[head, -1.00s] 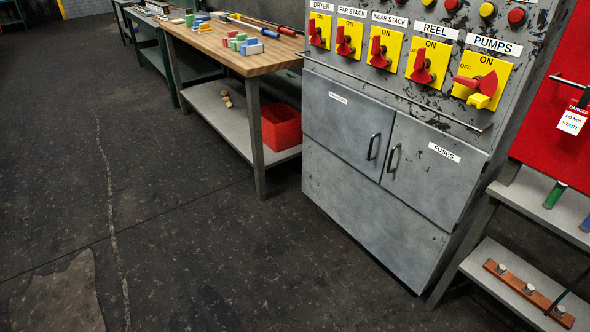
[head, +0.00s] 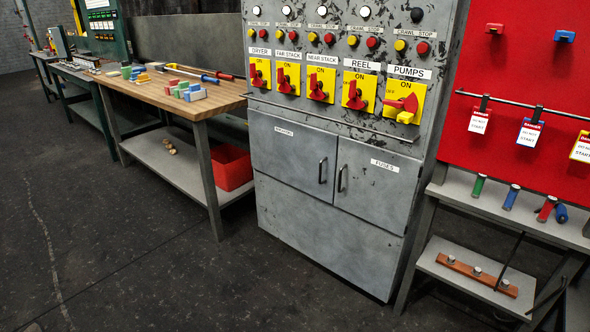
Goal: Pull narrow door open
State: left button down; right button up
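The grey control cabinet (head: 325,235) stands in the middle of the head view. Below its switches are two doors side by side, both shut. The left door (head: 283,163) has a small white label too small to read and a vertical handle (head: 322,170) near its right edge. The right door (head: 375,198) is labelled FUSES and has a vertical handle (head: 341,179) near its left edge. The right door looks slightly narrower than the left. Neither of my grippers shows in the view.
A rail (head: 330,128) crosses the cabinet below the red and yellow switches (head: 320,84). A wooden-topped workbench (head: 215,103) with a red bin (head: 233,168) stands on the left. A shelf stand (head: 455,203) and red tag board (head: 505,75) stand on the right. The floor in front is clear.

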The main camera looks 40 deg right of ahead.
aim_at(376, 186)
jog(key=u, duration=0.15)
jog(key=i, duration=2.05)
jog(key=z, duration=1.35)
jog(key=i, duration=1)
jog(key=z, duration=1.15)
jog(key=i, duration=0.15)
jog(key=z, duration=0.25)
